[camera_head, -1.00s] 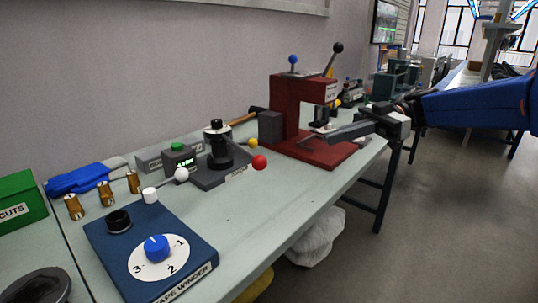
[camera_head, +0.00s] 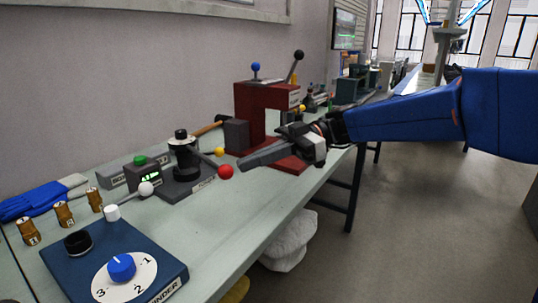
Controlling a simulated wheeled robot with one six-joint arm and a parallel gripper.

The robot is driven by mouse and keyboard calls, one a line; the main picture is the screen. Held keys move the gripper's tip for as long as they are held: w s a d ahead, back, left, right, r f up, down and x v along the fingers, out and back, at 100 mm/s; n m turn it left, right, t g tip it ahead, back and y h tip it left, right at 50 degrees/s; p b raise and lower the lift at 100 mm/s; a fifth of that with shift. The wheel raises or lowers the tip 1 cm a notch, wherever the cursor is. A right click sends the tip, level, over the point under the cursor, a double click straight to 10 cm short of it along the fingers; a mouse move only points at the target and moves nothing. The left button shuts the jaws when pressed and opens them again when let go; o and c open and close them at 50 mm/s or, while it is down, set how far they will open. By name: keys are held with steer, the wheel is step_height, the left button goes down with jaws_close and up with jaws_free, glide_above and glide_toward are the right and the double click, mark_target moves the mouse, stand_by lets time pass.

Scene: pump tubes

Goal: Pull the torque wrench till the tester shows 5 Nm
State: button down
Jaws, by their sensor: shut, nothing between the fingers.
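The black tester post (camera_head: 183,158) stands on a dark grey base (camera_head: 188,188) on the bench. A small box with a lit green display (camera_head: 148,177) is beside it on the left; its figures are too small to read surely. Levers with a red ball (camera_head: 226,172), a yellow ball (camera_head: 219,152) and a white ball (camera_head: 146,188) are around the post. I cannot tell which is the torque wrench. My gripper (camera_head: 243,164) is shut and empty, with its tip just right of the red ball. I cannot tell whether they touch.
A red press (camera_head: 262,105) with a blue-knobbed and a black-knobbed lever stands behind my gripper. A blue dial box (camera_head: 85,268) is at the front left, with brass pieces (camera_head: 63,214) and blue gloves (camera_head: 35,202) behind it. The bench between dial box and front edge is clear.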

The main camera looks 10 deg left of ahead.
steer(key=shift+s+a, duration=0.3)
steer(key=shift+a, duration=0.1)
steer(key=shift+m+t+y, duration=0.5)
steer(key=shift+m+t, duration=0.2)
steer(key=shift+t, duration=0.1)
steer(key=shift+s+a+f, duration=0.1)
steer(key=shift+s+a, duration=0.4)
steer(key=shift+s, duration=0.3)
steer(key=shift+s+a+r, duration=0.1)
steer(key=shift+s+a, duration=0.35)
steer(key=shift+s, duration=0.35)
steer(key=shift+s+a+f, duration=0.1)
steer(key=shift+s+a, duration=0.4)
steer(key=shift+s, duration=0.3)
steer(key=shift+d, duration=0.1)
